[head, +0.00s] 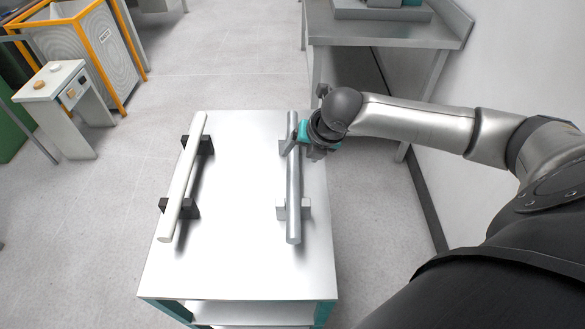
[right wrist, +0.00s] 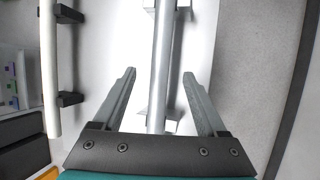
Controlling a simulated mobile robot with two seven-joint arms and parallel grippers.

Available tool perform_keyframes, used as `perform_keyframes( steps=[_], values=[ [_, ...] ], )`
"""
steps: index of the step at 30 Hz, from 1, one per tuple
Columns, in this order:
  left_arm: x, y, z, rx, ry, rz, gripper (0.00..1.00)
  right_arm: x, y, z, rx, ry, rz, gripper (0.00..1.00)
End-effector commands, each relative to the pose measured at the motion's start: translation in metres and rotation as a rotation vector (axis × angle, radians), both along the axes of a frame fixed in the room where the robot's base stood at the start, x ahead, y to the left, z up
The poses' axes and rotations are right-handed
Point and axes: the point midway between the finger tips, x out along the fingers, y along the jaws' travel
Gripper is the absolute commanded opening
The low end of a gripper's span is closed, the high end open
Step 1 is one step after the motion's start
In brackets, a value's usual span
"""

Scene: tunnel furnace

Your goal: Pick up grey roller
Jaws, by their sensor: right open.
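The grey roller (head: 294,195) lies lengthwise on two light grey support blocks on the right side of the cart top. My right gripper (head: 302,140) is at the roller's far part, over the cart's right edge. In the right wrist view, my right gripper (right wrist: 159,76) is open, and the grey roller (right wrist: 161,55) runs between its two spread fingers. Whether the fingers touch it or are at its height, I cannot tell. My left gripper is in neither view.
A white roller (head: 183,180) lies on two dark blocks on the cart's left side; the cart top (head: 235,270) between the rollers is clear. A grey table (head: 385,32) stands behind my right arm, near the wall. A white pedestal (head: 65,110) stands at left.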

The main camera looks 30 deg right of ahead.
Motion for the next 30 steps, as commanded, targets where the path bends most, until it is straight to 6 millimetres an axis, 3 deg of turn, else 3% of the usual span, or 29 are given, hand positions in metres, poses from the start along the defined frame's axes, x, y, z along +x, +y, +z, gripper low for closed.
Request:
perform_keyframes(
  steps=[7, 15, 25, 30],
  values=[
    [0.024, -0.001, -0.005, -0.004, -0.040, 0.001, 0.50, 0.006, 0.002, -0.018, 0.002, 0.002, -0.001, 0.75],
    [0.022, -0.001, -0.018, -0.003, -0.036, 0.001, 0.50, 0.018, 0.006, -0.053, 0.000, 0.000, -0.001, 0.75],
    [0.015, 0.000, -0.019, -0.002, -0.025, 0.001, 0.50, 0.021, 0.005, -0.057, 0.000, 0.000, 0.001, 0.75],
    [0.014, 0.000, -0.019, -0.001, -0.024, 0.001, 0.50, 0.021, 0.005, -0.057, 0.000, 0.000, 0.001, 0.56]
  ],
)
